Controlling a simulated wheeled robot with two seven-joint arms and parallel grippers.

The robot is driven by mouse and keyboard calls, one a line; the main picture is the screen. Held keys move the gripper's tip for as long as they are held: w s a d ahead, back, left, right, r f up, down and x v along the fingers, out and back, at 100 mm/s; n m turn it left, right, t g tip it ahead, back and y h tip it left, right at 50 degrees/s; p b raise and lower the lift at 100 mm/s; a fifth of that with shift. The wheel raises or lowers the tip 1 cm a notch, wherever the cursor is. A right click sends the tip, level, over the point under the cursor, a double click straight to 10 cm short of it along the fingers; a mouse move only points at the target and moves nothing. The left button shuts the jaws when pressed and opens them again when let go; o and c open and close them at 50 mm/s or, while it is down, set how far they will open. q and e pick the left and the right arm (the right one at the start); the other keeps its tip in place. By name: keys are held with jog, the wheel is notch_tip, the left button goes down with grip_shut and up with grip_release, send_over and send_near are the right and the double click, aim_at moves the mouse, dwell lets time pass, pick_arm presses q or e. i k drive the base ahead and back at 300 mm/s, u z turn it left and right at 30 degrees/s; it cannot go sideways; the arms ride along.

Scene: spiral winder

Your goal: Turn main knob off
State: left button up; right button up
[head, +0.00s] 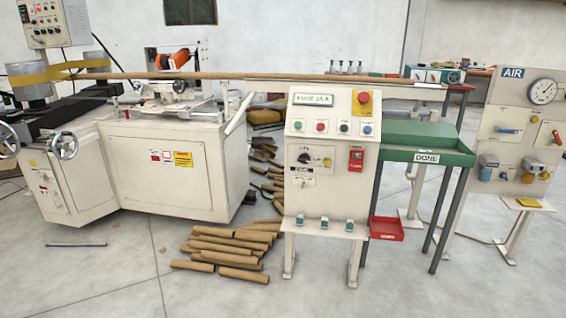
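A cream control cabinet (324,190) stands on legs right of centre in the head view. On its front is a dark rotary knob (305,158) on a pale plate, below a row of coloured buttons. The knob's pointing direction and its lettering are too small to read. A small display (313,99) with green characters is at the top of the panel, beside a red mushroom button on yellow (364,98). A red switch box (356,159) sits right of the knob. Neither of my grippers is in view.
A winding machine (165,170) with handwheels fills the left. Cardboard tubes (225,250) lie on the floor left of the cabinet. A green tray (425,150) marked DONE and an AIR panel (520,130) stand to the right. Floor in front is clear.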

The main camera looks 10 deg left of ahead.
aim_at(303, 158)
jog(key=u, duration=0.9)
jog(key=i, duration=1.25)
jog(key=u, duration=0.45)
jog(key=i, duration=1.3)
jog(key=z, duration=0.55)
